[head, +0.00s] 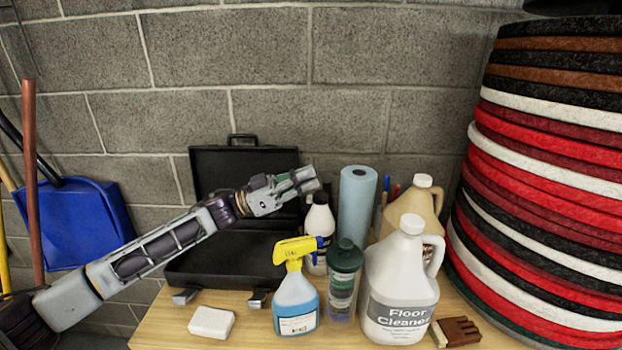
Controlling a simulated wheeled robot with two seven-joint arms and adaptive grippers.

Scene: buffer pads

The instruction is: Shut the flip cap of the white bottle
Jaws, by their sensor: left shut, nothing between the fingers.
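The white bottle (320,222) stands upright near the back of the table, behind the yellow-headed spray bottle that hides part of its lower body. Its top is close under my gripper, and I cannot tell whether the flip cap is open or shut. My left gripper (312,180) reaches in from the left, just above the bottle's top. Its fingers are shut and hold nothing. I cannot tell whether they touch the cap. My right gripper is not in view.
An open black case (232,252) lies behind my left arm. A spray bottle (297,295), green-capped bottle (345,280), floor cleaner jug (402,280), tan jug (415,205) and blue roll (356,205) crowd the white bottle. Stacked pads (550,180) rise at right. The table's front left is fairly clear.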

